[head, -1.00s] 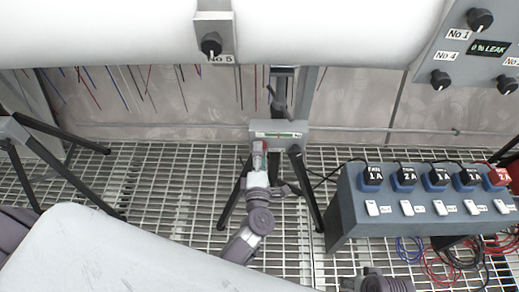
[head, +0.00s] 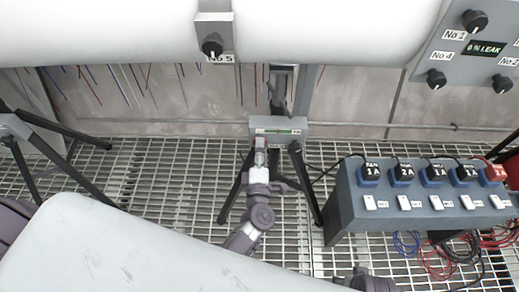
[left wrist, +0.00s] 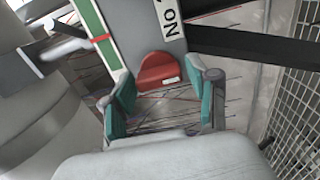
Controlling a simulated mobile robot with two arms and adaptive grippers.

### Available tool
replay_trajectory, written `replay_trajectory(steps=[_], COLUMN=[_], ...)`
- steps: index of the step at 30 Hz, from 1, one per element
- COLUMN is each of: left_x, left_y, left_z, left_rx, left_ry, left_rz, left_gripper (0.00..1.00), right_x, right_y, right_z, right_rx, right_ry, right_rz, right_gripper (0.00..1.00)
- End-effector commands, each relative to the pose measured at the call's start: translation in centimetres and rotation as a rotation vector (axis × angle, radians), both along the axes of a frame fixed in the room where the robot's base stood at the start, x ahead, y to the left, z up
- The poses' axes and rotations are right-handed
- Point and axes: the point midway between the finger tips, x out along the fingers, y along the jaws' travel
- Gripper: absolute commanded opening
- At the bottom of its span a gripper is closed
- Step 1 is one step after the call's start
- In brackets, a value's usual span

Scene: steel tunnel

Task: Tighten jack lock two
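The jack (head: 290,128) stands on a black tripod at the middle of the head view, under the white pipe, with a green level strip on its top. Its red lock handle (left wrist: 158,68) shows in the left wrist view, below a label whose number is cut off. My left gripper (head: 260,157) reaches up to the front of the jack. In the left wrist view its teal-padded fingers (left wrist: 163,90) are apart, one on each side of the red handle. I cannot tell whether they touch it. My right gripper is out of view.
A socket box (head: 340,205) with several labelled plugs and loose cables stands right of the tripod. Another tripod stand (head: 15,130) is at the left. A grey panel with knobs (head: 440,50) is at upper right. A white curved surface (head: 130,255) fills the lower left. The floor is grating.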

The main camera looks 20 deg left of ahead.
Motion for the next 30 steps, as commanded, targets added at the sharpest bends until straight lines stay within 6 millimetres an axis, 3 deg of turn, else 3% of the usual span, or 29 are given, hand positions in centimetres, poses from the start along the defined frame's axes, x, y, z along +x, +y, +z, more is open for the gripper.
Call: replay_trajectory(steps=[14,30], left_x=[-0.7,-10.3], left_y=[-0.1,-2.9], left_z=[0.1,0.0], left_rx=[-0.001,0.000], left_ry=[-0.001,0.000], left_rz=[0.002,0.001], left_gripper=[0.75,0.75], right_x=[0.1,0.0], right_y=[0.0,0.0], right_z=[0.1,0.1], right_rx=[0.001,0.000], right_ry=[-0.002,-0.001], right_rz=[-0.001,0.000], right_gripper=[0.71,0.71])
